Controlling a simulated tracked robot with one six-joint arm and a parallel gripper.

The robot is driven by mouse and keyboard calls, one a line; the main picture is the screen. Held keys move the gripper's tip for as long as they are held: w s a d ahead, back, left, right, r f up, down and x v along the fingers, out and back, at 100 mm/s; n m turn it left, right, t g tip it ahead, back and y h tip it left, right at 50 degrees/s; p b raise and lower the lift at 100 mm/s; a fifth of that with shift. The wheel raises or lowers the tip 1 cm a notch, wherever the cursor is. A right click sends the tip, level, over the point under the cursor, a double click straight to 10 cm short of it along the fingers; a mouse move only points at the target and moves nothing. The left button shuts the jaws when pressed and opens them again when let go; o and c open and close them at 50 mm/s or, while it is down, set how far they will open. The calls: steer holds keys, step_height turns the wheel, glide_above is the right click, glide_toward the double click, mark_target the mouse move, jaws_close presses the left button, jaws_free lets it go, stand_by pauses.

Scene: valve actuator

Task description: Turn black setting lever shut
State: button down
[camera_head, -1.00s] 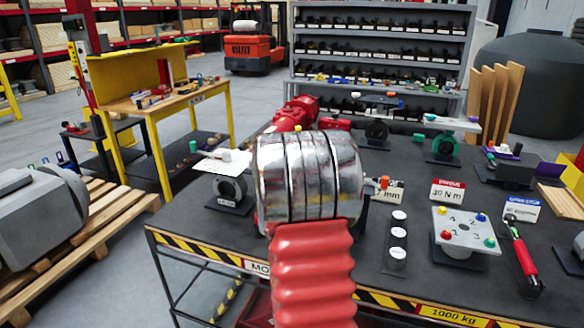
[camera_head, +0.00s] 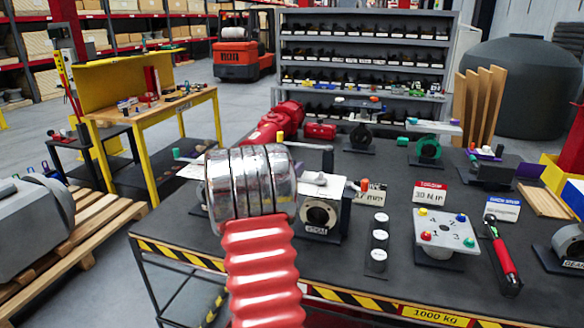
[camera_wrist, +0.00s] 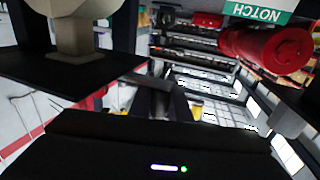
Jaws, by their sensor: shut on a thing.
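In the wrist view my gripper (camera_wrist: 165,100) is dark and shut, its fingers close around the end of a thin dark bar. This bar seems to be the black setting lever (camera_wrist: 138,79). It lies beside a wide black plate (camera_wrist: 60,72) under a beige post (camera_wrist: 75,35). The dark fingers and dark lever blend, so the exact contact and the lever's angle are hard to tell. In the head view my silver and red arm hides the gripper and the lever.
A green NOTCH label (camera_wrist: 260,10) and a red cylinder (camera_wrist: 270,48) are near the gripper. On the black bench stand a valve with a white top (camera_head: 320,217), a numbered plate (camera_head: 445,230) and a red-handled tool (camera_head: 503,262). A yellow workbench (camera_head: 150,110) stands left.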

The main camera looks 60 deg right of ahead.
steer(key=shift+w+r, duration=0.15)
steer(key=shift+w, duration=0.3)
steer(key=c, duration=1.8)
jaws_free()
steer(key=shift+c, duration=0.2)
steer(key=shift+o, duration=0.9)
steer(key=shift+s, duration=0.2)
steer(key=shift+a, duration=0.1)
steer(key=w+a, duration=0.1)
steer(key=a, duration=1.2)
steer(key=shift+a, duration=0.3)
